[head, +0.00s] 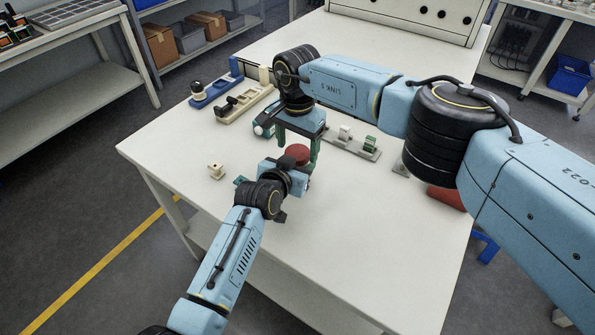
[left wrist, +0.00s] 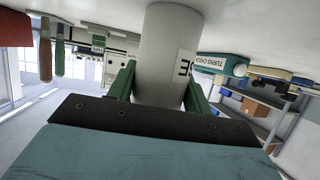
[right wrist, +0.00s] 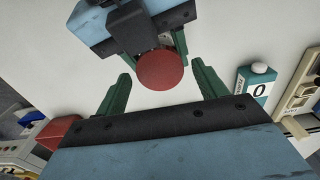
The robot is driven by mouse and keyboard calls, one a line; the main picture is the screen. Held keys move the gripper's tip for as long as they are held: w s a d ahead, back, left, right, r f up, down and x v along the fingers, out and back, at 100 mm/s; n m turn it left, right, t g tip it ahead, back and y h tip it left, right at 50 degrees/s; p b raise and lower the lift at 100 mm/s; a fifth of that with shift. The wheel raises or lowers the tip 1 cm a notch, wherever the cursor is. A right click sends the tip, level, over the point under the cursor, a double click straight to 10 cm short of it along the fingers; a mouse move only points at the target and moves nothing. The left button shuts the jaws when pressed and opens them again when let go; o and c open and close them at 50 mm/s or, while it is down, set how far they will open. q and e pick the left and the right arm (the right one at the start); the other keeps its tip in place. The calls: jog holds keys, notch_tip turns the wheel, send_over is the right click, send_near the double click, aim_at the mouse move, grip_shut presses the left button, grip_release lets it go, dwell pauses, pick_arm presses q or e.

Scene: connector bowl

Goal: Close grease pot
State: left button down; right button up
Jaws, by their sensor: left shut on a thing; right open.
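The grease pot is a pale grey cylinder with a black-lettered white label in the left wrist view (left wrist: 160,50). My left gripper (left wrist: 158,88) is shut on its sides, with one green finger on each side. A round red lid (head: 297,153) shows at the pot's place in the head view, and from above in the right wrist view (right wrist: 161,71). My right gripper (head: 299,143) points down over it. Its green fingers (right wrist: 161,78) are apart, one on each side of the lid, with visible gaps. Whether the lid is fully seated cannot be told.
A small beige part (head: 216,170) lies on the white table at left. Blue (head: 215,93), beige (head: 243,103) and grey (head: 357,146) fixtures stand behind. A red bin (head: 447,198) is at right. The table front is clear.

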jog(key=shift+f, duration=0.6)
jog(key=c, duration=1)
jog(key=m, duration=0.6)
jog(key=o, duration=1.1)
jog(key=shift+c, duration=0.2)
